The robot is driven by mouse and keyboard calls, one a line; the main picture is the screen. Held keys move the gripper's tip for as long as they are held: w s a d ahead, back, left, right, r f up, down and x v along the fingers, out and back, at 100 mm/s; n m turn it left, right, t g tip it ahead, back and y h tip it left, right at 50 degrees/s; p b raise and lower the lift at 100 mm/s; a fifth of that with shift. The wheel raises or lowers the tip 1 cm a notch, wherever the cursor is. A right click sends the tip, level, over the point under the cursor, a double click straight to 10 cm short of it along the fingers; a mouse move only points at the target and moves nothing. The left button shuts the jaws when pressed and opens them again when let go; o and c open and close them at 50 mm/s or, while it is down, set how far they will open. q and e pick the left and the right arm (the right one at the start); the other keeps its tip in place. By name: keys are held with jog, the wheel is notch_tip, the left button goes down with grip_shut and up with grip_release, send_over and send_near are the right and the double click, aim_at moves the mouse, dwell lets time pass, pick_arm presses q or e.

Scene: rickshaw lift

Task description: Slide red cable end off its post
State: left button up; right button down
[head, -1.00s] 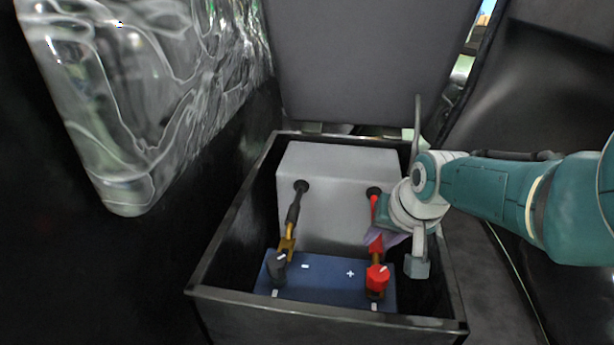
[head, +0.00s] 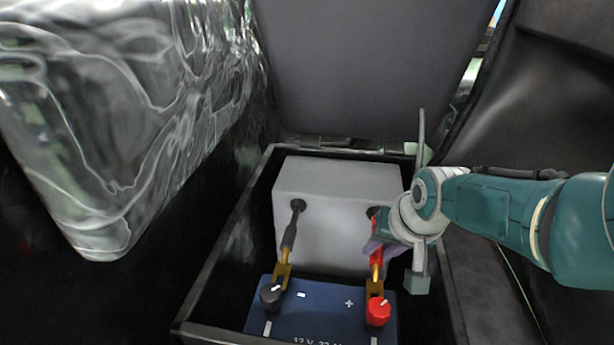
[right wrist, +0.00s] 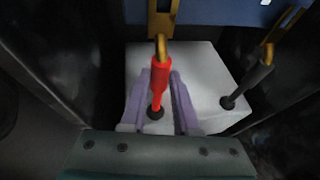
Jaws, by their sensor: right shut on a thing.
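The red cable (head: 377,229) comes out of a hole in the grey box and runs to a brass cable end (head: 374,287). This end reaches the red knob (head: 378,311) on the post by the plus mark of the blue battery (head: 325,318). I cannot tell whether the end is still around the post. My right gripper (head: 376,246) is shut on the red cable. In the right wrist view its purple fingers (right wrist: 160,82) flank the red sleeve (right wrist: 160,75), with the brass end (right wrist: 163,22) beyond. My left gripper is not in view.
The black cable (head: 290,237) runs to the black knob (head: 270,297) on the left. The grey box (head: 335,235) stands behind the battery. The dark bin's rim (head: 222,243) surrounds them. A grey panel (head: 365,70) rises behind, and a clear glossy sheet (head: 90,130) hangs at the left.

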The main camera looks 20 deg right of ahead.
jog(key=shift+w+d+f, duration=0.1)
jog(key=shift+w+d, duration=0.55)
jog(key=shift+w, duration=0.35)
jog(key=shift+s+a, duration=0.2)
jog(key=c, duration=0.7)
grip_release()
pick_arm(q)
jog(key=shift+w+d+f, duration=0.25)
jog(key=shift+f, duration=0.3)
pick_arm(e)
jog(key=shift+o, duration=0.2)
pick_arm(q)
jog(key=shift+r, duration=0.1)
pick_arm(e)
jog(key=shift+s+r, duration=0.1)
jog(key=shift+r, duration=0.1)
pick_arm(q)
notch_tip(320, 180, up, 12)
jog(key=p, duration=1.1)
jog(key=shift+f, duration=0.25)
pick_arm(e)
jog(key=v, duration=0.9)
jog(key=shift+r, duration=0.35)
pick_arm(q)
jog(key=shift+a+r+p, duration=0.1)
jog(key=shift+p, duration=0.2)
pick_arm(e)
jog(key=shift+s+r, duration=0.1)
jog(key=shift+s, duration=0.1)
